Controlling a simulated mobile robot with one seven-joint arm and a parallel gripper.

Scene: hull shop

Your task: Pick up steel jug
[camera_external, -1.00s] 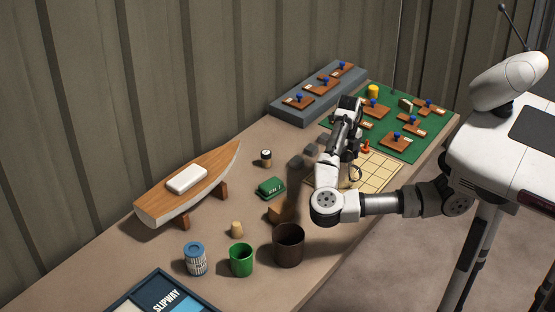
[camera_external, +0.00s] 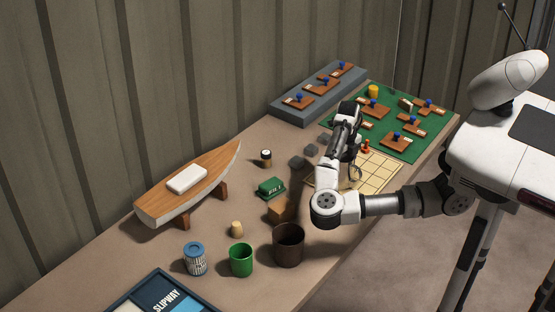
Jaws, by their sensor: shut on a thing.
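The steel jug (camera_external: 355,173) is mostly hidden behind my arm; only a curved, dark grey handle-like part shows, over the tan gridded board. My gripper (camera_external: 351,157) points down there, to the right of my forearm, and is shut on the jug. The fingertips are largely hidden, and I cannot tell how far the jug is from the board.
The gridded board (camera_external: 378,171) lies beside a green mat (camera_external: 406,152) with wooden pieces. A red pawn-like piece (camera_external: 366,146) stands close behind my gripper.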

